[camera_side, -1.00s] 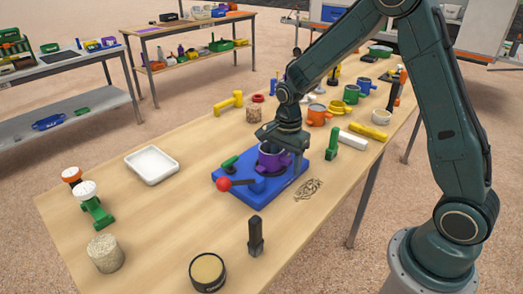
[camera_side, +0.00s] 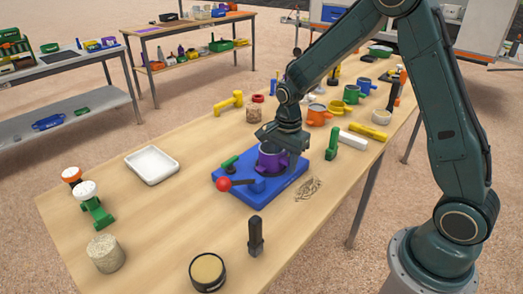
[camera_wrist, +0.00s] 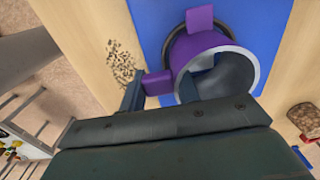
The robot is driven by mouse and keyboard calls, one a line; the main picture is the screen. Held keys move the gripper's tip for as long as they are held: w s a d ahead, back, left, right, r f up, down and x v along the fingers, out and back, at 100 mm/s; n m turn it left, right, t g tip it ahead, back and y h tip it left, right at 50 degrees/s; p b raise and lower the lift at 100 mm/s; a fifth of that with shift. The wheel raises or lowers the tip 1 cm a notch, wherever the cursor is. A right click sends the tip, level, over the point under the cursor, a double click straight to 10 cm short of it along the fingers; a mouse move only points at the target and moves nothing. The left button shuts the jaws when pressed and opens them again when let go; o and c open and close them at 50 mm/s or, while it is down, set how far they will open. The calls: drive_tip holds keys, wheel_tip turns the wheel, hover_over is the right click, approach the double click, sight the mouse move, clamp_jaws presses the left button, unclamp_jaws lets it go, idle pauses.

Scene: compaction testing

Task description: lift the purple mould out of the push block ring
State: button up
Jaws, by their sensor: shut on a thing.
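The purple mould (camera_side: 270,163) stands upright on the blue push block (camera_side: 286,187), at the ring. It is a hollow cylinder with side lugs, and its open grey-lined mouth shows in the wrist view (camera_wrist: 245,48). My gripper (camera_side: 273,146) is at the mould's top from above, shut on it. In the wrist view my fingers (camera_wrist: 160,92) are at the near side of the mould, one beside a purple lug and one at the wall. The ring is mostly hidden under the mould, so I cannot tell how deep the mould sits.
A red-knobbed lever (camera_side: 223,184) sticks out at the block's left. A dark upright tool (camera_side: 255,236) stands in front, and loose grains (camera_side: 308,188) lie to the right. A white tray (camera_side: 152,164) is at left. The table between tray and block is clear.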

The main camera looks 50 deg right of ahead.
drive_tip(key=shift+r, duration=0.1)
drive_tip(key=shift+w+r, duration=0.1)
drive_tip(key=shift+r, duration=0.7)
drive_tip(key=shift+c, duration=0.4)
wheel_tip(320, 180, up, 18)
drive_tip(key=shift+r, duration=0.15)
drive_tip(key=shift+c, duration=0.5)
drive_tip(key=o, duration=0.4)
drive_tip(key=shift+c, duration=1.1)
wheel_tip(320, 180, up, 11)
hover_over(286, 158)
drive_tip(key=shift+a, duration=0.1)
